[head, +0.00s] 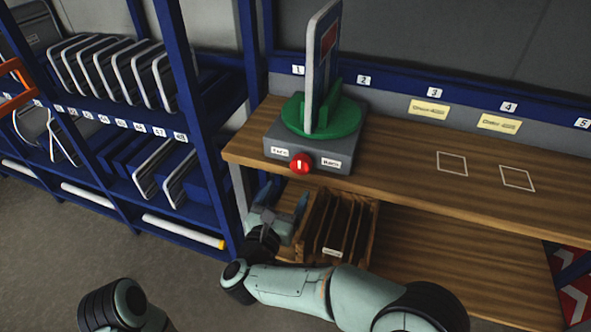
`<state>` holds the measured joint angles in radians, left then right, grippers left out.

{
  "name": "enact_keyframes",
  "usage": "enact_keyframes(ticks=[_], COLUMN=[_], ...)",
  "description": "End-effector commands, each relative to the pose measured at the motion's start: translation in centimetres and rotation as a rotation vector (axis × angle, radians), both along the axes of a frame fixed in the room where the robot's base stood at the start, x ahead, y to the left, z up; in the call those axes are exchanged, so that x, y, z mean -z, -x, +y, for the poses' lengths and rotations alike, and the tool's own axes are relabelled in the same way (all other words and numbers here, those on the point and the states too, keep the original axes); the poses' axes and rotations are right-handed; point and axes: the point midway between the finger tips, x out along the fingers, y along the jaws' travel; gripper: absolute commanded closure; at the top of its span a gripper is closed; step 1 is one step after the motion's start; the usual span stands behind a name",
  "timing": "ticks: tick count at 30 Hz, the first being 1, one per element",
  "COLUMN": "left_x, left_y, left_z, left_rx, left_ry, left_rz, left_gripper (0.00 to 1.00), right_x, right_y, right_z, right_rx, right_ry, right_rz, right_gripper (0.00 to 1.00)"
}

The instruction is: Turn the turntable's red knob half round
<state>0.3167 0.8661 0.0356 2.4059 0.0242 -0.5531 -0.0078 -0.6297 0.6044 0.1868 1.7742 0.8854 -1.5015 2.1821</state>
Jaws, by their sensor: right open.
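The red knob (300,163) is on the front face of the turntable's grey base (345,132), between two small white labels. A white mark shows on the knob. The green turntable disc (292,120) sits on top of the base and holds an upright sign panel (322,65), seen nearly edge-on. My right gripper (284,202) is open and empty, in front of the bench edge, below and slightly left of the knob, apart from it. Part of my left arm shows at the lower left; its gripper is out of view.
The wooden bench (400,165) has free room right of the turntable, with two white outlined squares. A slotted wooden crate (338,225) stands on the lower shelf beside my right gripper. A blue rack (215,140) with several sign panels stands at the left.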

Motion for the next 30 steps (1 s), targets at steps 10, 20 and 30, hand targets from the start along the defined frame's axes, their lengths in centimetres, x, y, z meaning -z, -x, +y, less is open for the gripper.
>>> enact_keyframes(ticks=[10,20,30], left_x=[0.0,0.0,0.0], left_y=[0.1,0.1,0.1], left_z=[0.0,0.0,0.0], left_rx=[0.001,0.001,0.001], left_ry=[0.001,0.001,0.001], left_rz=[0.002,0.002,0.002], left_gripper=[0.49,0.49,0.49], right_x=[0.1,0.1,0.1], right_y=[-6.7,-8.8,-8.8], right_z=[-2.2,-2.9,-2.9], right_rx=[0.001,-0.002,-0.002], right_ry=[0.002,0.004,0.003], right_rz=[0.001,0.002,0.002], right_gripper=[0.2,0.2,0.63])
